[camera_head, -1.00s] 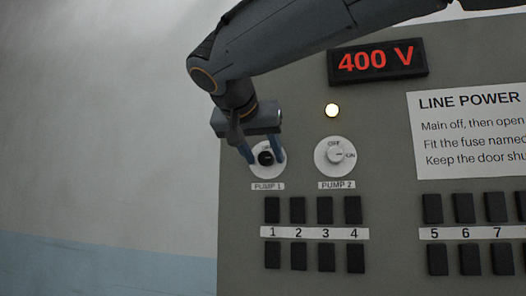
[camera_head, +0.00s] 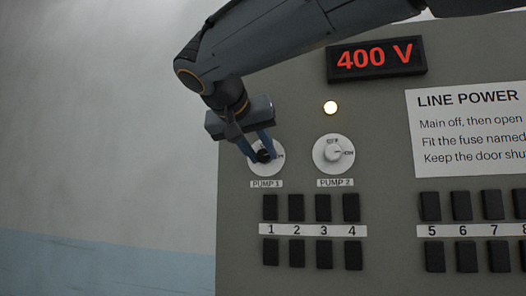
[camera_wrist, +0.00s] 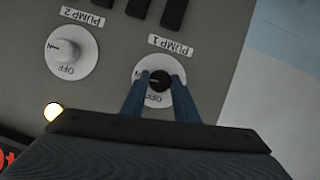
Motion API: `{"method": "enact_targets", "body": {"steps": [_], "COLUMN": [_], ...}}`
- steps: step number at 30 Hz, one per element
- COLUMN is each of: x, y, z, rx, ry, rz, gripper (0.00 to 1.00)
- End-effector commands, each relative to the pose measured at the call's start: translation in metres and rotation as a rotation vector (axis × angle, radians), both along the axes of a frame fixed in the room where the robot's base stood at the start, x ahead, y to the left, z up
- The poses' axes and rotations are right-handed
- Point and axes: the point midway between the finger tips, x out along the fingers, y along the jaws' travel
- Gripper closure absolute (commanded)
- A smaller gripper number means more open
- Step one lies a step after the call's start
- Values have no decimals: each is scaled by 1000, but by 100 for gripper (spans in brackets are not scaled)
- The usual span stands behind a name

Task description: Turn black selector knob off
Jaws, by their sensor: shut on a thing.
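The black selector knob (camera_wrist: 159,82) sits on a round white dial (camera_wrist: 146,65) labelled PUMP 1, on the grey panel. In the head view the knob (camera_head: 263,156) is partly hidden by my fingers. My gripper (camera_head: 259,153) is shut on the knob, with one blue finger on each side, as the wrist view shows (camera_wrist: 157,84). In the wrist view, OFF on the dial shows between the fingers. The knob's pointer is hard to make out; a small light mark shows on its left in the wrist view.
A white knob (camera_head: 332,153) on the PUMP 2 dial is close to the right, pointing to ON. A lit lamp (camera_head: 330,107) and a red 400 V display (camera_head: 375,59) are above. Several black fuse blocks (camera_head: 297,208) are below. A printed notice (camera_head: 470,132) is at right.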

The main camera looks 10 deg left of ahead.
Motion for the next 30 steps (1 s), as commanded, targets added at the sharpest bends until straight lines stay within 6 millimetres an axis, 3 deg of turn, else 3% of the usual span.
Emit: {"method": "enact_targets", "body": {"steps": [30], "x": [1], "y": [7], "z": [-4], "rx": [-952], "ry": [71], "rz": [1], "gripper": [95]}}
